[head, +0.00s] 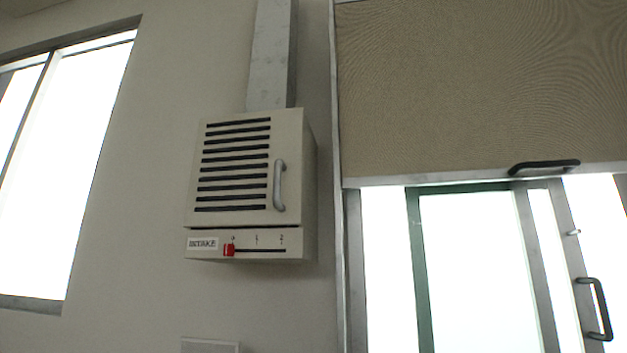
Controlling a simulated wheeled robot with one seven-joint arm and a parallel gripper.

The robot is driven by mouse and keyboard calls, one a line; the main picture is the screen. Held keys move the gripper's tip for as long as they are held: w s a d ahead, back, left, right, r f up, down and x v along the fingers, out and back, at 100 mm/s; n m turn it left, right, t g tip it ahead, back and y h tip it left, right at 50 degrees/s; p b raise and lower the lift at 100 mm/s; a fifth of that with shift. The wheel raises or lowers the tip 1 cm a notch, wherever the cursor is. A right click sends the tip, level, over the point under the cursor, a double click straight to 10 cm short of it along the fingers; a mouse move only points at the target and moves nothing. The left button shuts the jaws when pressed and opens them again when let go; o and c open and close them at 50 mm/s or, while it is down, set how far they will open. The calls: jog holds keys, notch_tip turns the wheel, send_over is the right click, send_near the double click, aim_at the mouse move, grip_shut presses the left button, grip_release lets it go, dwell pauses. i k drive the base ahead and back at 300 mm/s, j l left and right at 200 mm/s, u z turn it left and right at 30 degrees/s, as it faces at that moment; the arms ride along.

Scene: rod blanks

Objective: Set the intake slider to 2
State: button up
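The intake slider is a small red knob (229,250) on a horizontal dark slot (262,250) at the bottom of a wall-mounted vent box (195,165). The knob stands at the slot's left end, under the 0 mark. Marks 1 and 2 (282,239) follow to the right along the slot. A label reading INTAKE (202,243) is just left of the knob. My gripper is not in view.
The vent box has dark louvres and a grey handle (279,185), with a metal duct (271,55) above it. To the right is a beige blind (480,90) with a dark handle over a glazed door (480,270). A bright window (65,170) is at left.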

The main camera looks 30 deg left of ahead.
aim_at(229, 249)
jog(key=k+j+u, duration=0.15)
jog(key=u, duration=1.45)
jog(key=k+j, duration=0.05)
